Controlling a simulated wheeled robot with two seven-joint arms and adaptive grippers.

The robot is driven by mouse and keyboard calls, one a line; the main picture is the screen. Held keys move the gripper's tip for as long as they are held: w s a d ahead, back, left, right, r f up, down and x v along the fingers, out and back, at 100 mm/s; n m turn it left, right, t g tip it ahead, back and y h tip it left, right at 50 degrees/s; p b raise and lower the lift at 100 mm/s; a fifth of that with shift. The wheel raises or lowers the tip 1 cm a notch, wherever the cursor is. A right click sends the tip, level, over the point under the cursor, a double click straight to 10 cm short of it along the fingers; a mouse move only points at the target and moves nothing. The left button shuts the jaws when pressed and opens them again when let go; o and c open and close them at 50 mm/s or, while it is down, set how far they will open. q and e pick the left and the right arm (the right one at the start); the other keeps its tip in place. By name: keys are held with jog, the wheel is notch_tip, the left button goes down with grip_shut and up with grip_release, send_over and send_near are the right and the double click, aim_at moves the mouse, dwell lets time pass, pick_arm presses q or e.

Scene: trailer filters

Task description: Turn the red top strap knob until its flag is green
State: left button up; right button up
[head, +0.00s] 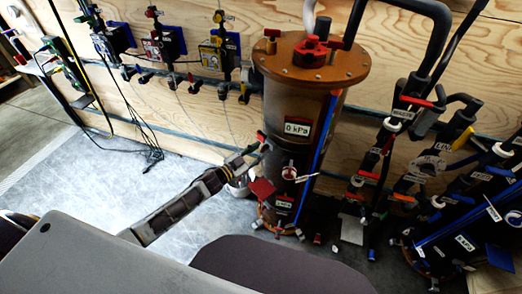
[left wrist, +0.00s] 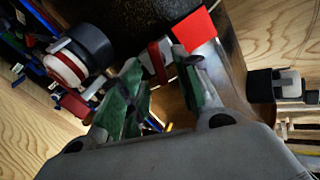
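A tall brown filter vessel (head: 275,110) stands against the wood wall with a dark lower part. My left gripper (head: 262,152) reaches its left side at mid height. In the left wrist view, the left gripper (left wrist: 158,65) has its green-padded fingers apart. A red and white knob-like piece (left wrist: 158,58) shows between the fingertips; I cannot tell whether they touch it. A small red piece (head: 261,136) shows by the fingertips in the head view. A bright red flag (left wrist: 195,28) shows just beyond the fingers. No green flag is clear. My right gripper is not in view.
A red knob (head: 311,50) tops the vessel lid. A 0 kPa label (head: 298,127) and a round red-and-white part (head: 289,173) sit on its front. Pipes and valves (head: 400,150) crowd the right. Hoses and cables (head: 150,150) hang at left; the floor (head: 100,190) there is clear.

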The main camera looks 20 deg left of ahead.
pick_arm(q)
jog(key=shift+x, duration=0.95)
grip_shut()
